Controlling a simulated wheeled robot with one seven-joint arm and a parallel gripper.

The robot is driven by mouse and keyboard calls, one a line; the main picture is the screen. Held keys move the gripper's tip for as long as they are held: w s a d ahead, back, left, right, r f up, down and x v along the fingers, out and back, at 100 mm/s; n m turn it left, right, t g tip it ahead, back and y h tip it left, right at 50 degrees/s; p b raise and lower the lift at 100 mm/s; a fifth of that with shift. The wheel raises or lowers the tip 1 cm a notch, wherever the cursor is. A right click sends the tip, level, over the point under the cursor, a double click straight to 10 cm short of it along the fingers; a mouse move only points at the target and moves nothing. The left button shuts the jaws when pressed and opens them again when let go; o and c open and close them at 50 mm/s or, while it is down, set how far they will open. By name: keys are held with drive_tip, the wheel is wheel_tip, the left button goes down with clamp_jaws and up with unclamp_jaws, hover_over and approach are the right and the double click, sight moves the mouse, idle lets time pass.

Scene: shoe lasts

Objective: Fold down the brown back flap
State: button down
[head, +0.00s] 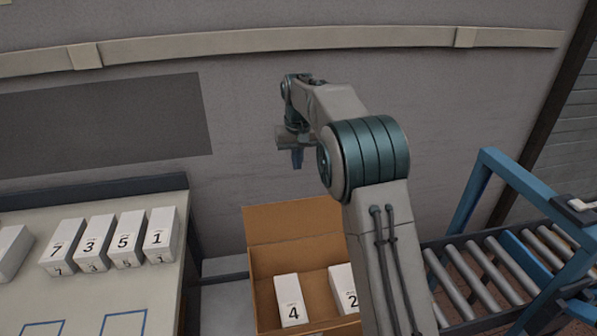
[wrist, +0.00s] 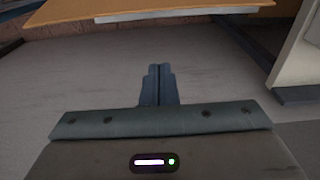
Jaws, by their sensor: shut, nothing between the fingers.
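The brown back flap (head: 293,220) stands up from the far edge of the open cardboard box (head: 262,292) in the head view. In the wrist view a brown cardboard edge (wrist: 160,8), likely the flap, crosses the top of the picture. My gripper (head: 297,162) is above and behind the flap in the head view, pointing down, near the wall. Its two blue fingers (wrist: 158,80) are together and empty in the wrist view, apart from the cardboard. The box's right side is hidden by my arm.
White boxes marked 4 (head: 290,300) and 2 (head: 342,288) stand inside the cardboard box. A table (head: 90,210) with several numbered white boxes is at left. A roller conveyor (head: 480,280) with a blue frame is at right. The wall is behind.

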wheel_tip(320, 180, down, 8)
drive_tip(key=s+d+p, duration=0.1)
drive_tip(key=s+p, duration=0.1)
drive_tip(key=shift+s+d+f, duration=0.15)
drive_tip(key=shift+s+d, duration=0.05)
drive_tip(key=shift+s, duration=0.2)
drive_tip(key=shift+f+b, duration=0.1)
drive_tip(key=shift+b, duration=0.3)
